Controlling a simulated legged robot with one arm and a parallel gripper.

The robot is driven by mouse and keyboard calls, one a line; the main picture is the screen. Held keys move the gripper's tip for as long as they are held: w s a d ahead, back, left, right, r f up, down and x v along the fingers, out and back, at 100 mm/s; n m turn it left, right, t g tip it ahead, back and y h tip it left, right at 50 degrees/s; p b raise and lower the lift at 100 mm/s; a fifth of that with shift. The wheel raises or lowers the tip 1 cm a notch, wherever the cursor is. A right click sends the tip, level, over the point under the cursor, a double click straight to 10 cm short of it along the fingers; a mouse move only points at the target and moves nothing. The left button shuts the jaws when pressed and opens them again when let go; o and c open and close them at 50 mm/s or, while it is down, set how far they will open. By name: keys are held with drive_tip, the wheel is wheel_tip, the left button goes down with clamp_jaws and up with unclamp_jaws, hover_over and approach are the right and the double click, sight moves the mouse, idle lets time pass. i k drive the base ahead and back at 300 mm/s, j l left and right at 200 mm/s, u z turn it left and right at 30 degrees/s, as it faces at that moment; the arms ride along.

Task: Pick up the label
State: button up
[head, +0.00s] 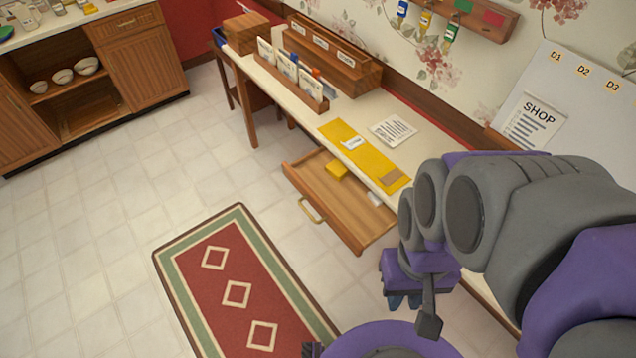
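A small white label (352,143) with dark print lies on the yellow mat (346,132) on the long desk. It looks slightly curled. A tan rectangular piece (389,176) lies at the mat's near end. I cannot tell which of these the task means. My gripper (402,299) hangs at lower right, beside the desk's front edge and right of the open drawer, apart from the mat and both pieces. My own arm partly hides it, so its opening is unclear.
A printed sheet (393,131) lies beside the mat. A card rack (290,78) stands farther back. A red rug (238,270) covers open floor.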

sight(351, 144)
drive_tip(key=i+j, duration=1)
drive_tip(key=i+l+z, duration=0.05)
drive_tip(key=i, duration=0.05)
